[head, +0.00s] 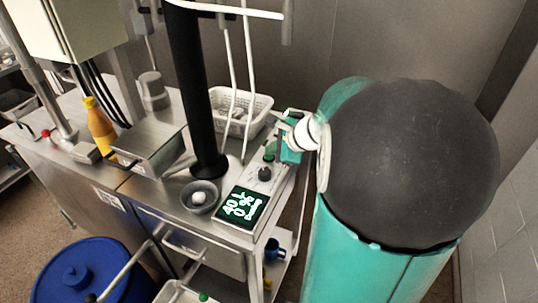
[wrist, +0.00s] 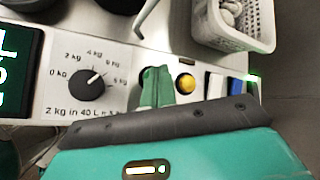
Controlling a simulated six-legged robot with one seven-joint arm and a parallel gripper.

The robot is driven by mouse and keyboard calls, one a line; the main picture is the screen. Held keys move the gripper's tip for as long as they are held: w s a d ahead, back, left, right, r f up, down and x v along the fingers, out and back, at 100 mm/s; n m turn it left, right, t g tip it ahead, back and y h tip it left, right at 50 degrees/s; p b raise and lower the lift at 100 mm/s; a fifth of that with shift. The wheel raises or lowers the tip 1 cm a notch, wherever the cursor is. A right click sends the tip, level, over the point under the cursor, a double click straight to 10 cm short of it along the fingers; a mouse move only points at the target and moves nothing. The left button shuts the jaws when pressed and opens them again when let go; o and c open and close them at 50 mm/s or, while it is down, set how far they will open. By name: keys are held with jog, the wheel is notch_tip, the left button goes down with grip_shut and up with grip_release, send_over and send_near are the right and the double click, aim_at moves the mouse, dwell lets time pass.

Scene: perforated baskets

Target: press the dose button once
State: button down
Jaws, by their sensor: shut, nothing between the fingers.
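My gripper (wrist: 157,86) shows in the wrist view as two teal fingertips close together, shut and empty. The fingertips are over the control panel (wrist: 115,62), between a dial and a yellow button (wrist: 187,83). A dark round shape shows partly behind the fingertips; they hide most of it. I cannot read a label that names the dose button, nor tell whether the fingertips touch the panel. In the head view my gripper (head: 291,148) is at the panel's far right end, and my arm covers much of the right side.
The black dial (wrist: 88,80) has kg marks. A lit display (head: 241,207) sits at the panel's near end, beside a grey bowl (head: 199,196). A white perforated basket (head: 242,112) stands behind the panel. A black column (head: 195,90) rises left of it.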

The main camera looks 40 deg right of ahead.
aim_at(272, 157)
jog(key=shift+r, duration=0.65)
jog(key=shift+r, duration=0.1)
jog(key=shift+r, duration=2.45)
jog(key=s+a+r+n+g+y, duration=0.1)
jog(key=s+a+n, duration=0.1)
jog(key=a+n, duration=0.4)
jog(key=s+a+r+n+g, duration=0.1)
jog(key=s+a+n, duration=0.25)
jog(key=a, duration=0.45)
jog(key=s+a+f+n+g+h, duration=0.1)
jog(key=s+a+n+h, duration=0.2)
jog(key=s+a+n, duration=0.5)
jog(key=s+n, duration=0.2)
jog(key=n, duration=0.5)
jog(key=shift+s+a, duration=0.25)
